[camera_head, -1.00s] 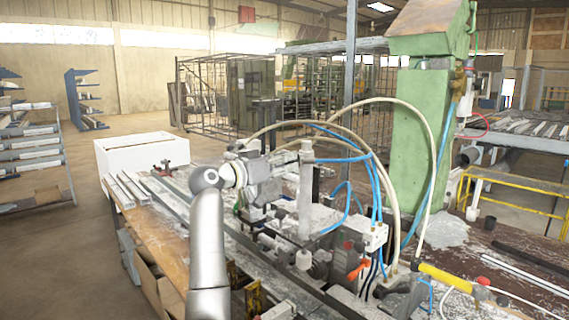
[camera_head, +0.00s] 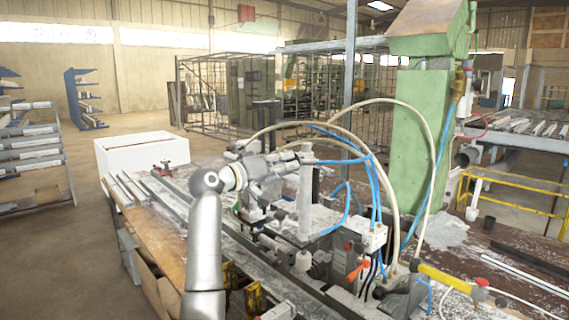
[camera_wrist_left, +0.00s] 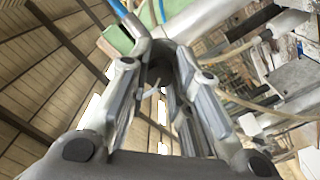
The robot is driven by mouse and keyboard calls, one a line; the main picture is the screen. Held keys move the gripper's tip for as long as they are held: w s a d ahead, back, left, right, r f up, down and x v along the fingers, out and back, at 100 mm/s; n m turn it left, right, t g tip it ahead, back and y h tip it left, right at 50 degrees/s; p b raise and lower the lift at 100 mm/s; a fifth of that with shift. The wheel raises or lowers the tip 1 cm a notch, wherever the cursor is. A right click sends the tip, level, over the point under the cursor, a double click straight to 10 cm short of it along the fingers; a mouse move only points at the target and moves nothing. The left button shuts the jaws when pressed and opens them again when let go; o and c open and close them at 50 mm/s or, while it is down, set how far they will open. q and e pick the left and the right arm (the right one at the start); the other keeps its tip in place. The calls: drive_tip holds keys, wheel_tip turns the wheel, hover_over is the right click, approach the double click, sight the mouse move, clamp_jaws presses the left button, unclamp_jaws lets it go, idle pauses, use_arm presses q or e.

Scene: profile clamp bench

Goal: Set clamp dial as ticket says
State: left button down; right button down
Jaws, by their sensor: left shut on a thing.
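My left gripper (camera_head: 283,162) reaches in from the left over the clamp bench, against the upper part of the clamp machine (camera_head: 304,205). In the left wrist view, the fingers (camera_wrist_left: 160,58) close around a dark, rounded part (camera_wrist_left: 160,74), which appears to be the clamp dial. Its marks and setting cannot be read, and the gripper hides it in the head view. No ticket can be made out. My right gripper is out of view.
Blue and cream hoses (camera_head: 378,185) loop close to the right of my gripper. A green column (camera_head: 412,150) stands behind. A white box (camera_head: 142,152) and long profiles (camera_head: 150,195) lie on the bench to the left. Open floor lies farther left.

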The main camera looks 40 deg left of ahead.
use_arm(q)
drive_tip(key=shift+n+p, duration=1.15)
drive_tip(key=shift+n, duration=1.85)
drive_tip(key=shift+f+n, duration=0.1)
drive_tip(key=shift+n, duration=0.2)
drive_tip(key=c, duration=1.3)
unclamp_jaws()
drive_tip(key=s, duration=0.4)
drive_tip(key=s+a, duration=0.1)
drive_tip(key=s, duration=0.3)
drive_tip(key=s+a, duration=0.1)
drive_tip(key=s, duration=0.2)
drive_tip(key=shift+s+a, duration=0.1)
drive_tip(key=shift+s, duration=0.3)
